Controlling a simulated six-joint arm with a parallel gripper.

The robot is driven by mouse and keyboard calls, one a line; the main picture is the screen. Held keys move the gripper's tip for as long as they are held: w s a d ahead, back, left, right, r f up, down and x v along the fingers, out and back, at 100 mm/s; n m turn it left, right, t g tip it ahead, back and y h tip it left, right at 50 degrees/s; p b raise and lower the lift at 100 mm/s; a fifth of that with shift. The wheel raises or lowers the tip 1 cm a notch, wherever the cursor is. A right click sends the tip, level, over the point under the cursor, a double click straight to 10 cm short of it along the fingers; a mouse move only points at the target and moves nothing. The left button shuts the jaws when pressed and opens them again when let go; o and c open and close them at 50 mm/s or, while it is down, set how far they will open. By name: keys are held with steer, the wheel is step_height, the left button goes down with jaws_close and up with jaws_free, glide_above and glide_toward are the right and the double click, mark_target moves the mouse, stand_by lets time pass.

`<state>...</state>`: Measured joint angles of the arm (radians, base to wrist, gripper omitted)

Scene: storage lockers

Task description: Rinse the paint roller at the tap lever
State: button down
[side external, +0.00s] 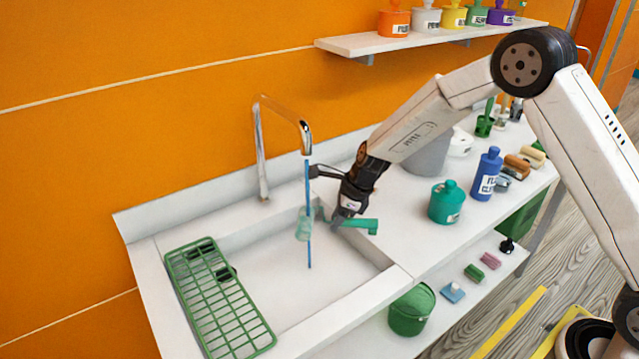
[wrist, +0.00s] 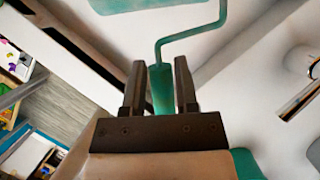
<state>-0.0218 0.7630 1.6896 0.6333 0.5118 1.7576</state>
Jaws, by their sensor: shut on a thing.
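A teal paint roller has its pale sleeve (side external: 303,227) over the sink basin and its green handle (side external: 365,226) to the right. My gripper (side external: 338,221) is shut on the handle from above. The wrist view shows the handle (wrist: 163,92) between the two fingers, with the bent rod (wrist: 221,14) leading to the sleeve (wrist: 135,5) at the top edge. A chrome tap (side external: 260,150) arches over the sink, and a thin blue water stream (side external: 308,185) falls from it. The stream lines up with the sleeve and continues below it. I cannot make out a separate tap lever.
The white sink (side external: 275,285) has a green drying rack (side external: 215,300) at its left. On the counter to the right stand a teal pot (side external: 446,205), a blue bottle (side external: 487,175) and a grey bucket (side external: 428,155). A shelf (side external: 350,43) with labelled pots hangs above.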

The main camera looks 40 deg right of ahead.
steer(key=shift+w+d, duration=0.1)
steer(key=shift+d, duration=0.5)
steer(key=shift+a, duration=0.2)
stand_by(0.4)
steer(key=shift+a, duration=0.35)
steer(key=shift+d, duration=0.25)
stand_by(0.4)
steer(key=shift+d, duration=0.3)
stand_by(0.4)
steer(key=s+d, duration=0.1)
steer(key=s, duration=0.7)
steer(key=shift+d, duration=0.15)
stand_by(0.6)
